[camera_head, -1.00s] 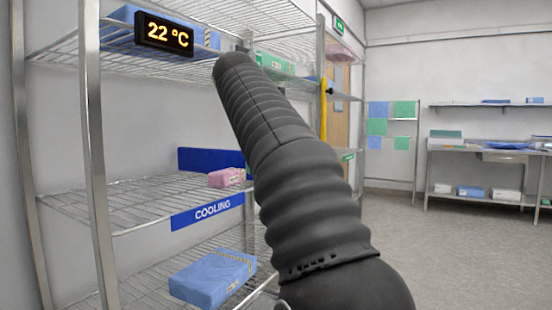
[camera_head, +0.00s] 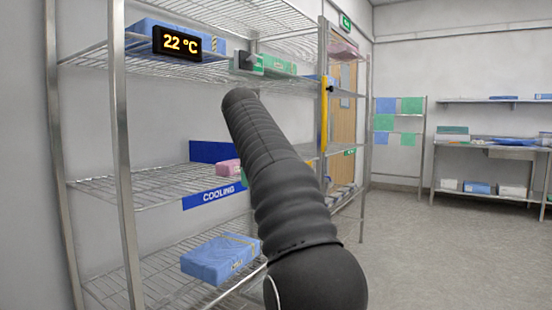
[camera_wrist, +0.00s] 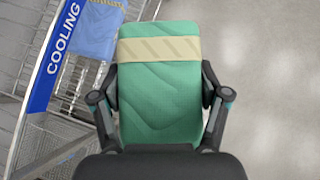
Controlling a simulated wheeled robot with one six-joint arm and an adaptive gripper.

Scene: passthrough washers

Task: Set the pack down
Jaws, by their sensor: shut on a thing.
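The green pack (camera_wrist: 160,95) with a beige striped band fills the middle of the wrist view. My gripper (camera_wrist: 162,88) is shut on it, one finger on each side. The pack is over open floor, to the right of the wire rack's edge. In the head view my arm hides the gripper, and only a sliver of green shows beside the arm. The wire rack's middle shelf (camera_head: 130,190) carries a blue "COOLING" label (camera_head: 213,196), which also shows in the wrist view (camera_wrist: 57,55). A pink pack (camera_head: 227,167) sits on that shelf, partly behind my arm.
A blue pack (camera_head: 219,259) lies on the lower shelf and shows in the wrist view (camera_wrist: 97,28). The upper shelf holds a "22 °C" display (camera_head: 177,43) and a green pack (camera_head: 270,64). The middle shelf's left part is bare. A steel table (camera_head: 490,150) stands far right; floor between is clear.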

